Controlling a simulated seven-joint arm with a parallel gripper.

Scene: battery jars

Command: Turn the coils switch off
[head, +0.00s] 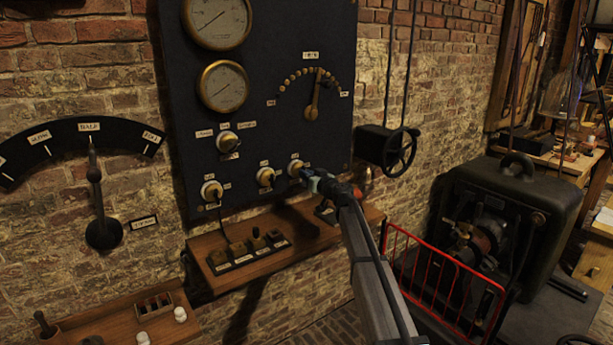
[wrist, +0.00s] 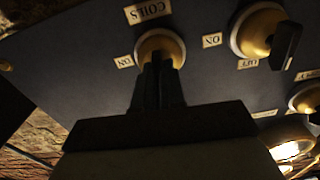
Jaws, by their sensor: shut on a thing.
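The coils switch, a round brass-and-cream knob base (head: 296,167), is the rightmost of the lower row on the dark panel in the head view. In the wrist view the switch (wrist: 160,44) sits beside a label reading COILS (wrist: 147,10), with a small ON label (wrist: 124,62) at its left. My gripper (head: 308,178) is at this switch, its fingers (wrist: 157,80) shut on the switch's handle. The fingers hide the handle, so I cannot tell which way it points.
A neighbouring switch (head: 265,177) with a dark handle stands close by; it also shows in the wrist view (wrist: 262,35). Another switch (head: 211,190) is further left. A wooden shelf (head: 290,232) juts out below the panel. A handwheel (head: 400,152) and red railing (head: 440,270) are at the right.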

